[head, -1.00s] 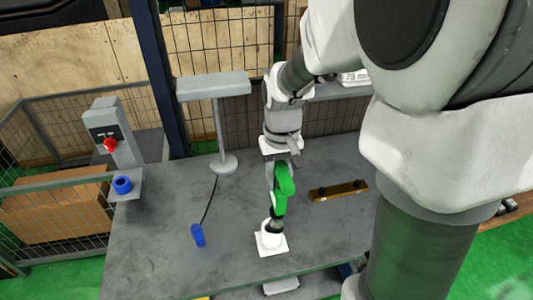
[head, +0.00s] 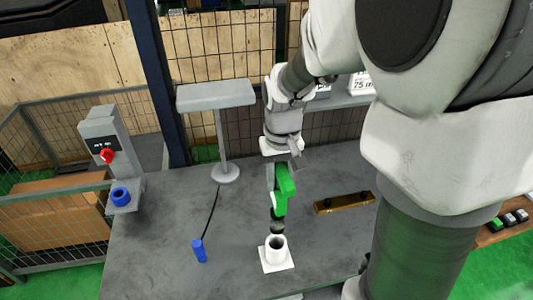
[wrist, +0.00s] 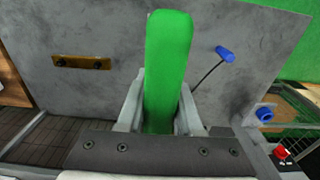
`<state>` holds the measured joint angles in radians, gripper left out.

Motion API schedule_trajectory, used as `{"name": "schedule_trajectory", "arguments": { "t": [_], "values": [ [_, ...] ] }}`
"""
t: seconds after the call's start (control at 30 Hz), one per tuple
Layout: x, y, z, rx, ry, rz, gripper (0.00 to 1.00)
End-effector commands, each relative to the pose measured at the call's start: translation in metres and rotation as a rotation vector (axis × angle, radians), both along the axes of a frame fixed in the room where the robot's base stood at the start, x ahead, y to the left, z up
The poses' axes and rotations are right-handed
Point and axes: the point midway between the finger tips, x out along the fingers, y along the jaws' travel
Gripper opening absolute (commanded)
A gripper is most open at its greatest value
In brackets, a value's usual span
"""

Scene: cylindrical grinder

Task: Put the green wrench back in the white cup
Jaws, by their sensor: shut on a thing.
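The green wrench (head: 282,188) is held between the fingers of my gripper (head: 276,172), which is shut on it. In the head view it hangs roughly upright, with its dark end down. The white cup (head: 276,253) stands on a square white base on the grey table. The wrench's dark lower end shows just above the cup's far rim, and the cup's dark opening is visible; whether the end is over or behind the cup is hard to tell. In the wrist view the green wrench (wrist: 168,65) fills the middle between the fingers, and the cup is not visible.
A brass bar (head: 342,203) with dark knobs lies right of the wrench on the table (head: 160,245). A blue cylinder (head: 199,251) on a black cord lies to the left. A grey T-shaped stand (head: 221,130) and a post with a red knob (head: 107,156) stand farther back.

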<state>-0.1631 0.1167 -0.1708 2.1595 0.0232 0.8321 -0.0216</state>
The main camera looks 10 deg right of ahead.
Motion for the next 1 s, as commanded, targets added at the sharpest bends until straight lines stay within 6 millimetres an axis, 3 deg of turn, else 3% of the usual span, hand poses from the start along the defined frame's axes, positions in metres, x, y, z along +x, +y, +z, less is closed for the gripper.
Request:
{"name": "schedule_trajectory", "arguments": {
  "t": [0.27,0.7,1.0],
  "values": [
    [0.001,0.000,-0.013,0.000,-0.002,0.000,0.00],
    [0.001,0.000,-0.051,0.000,-0.002,0.000,0.00],
    [0.001,0.000,-0.058,0.000,-0.002,0.000,0.00]
  ]
}}
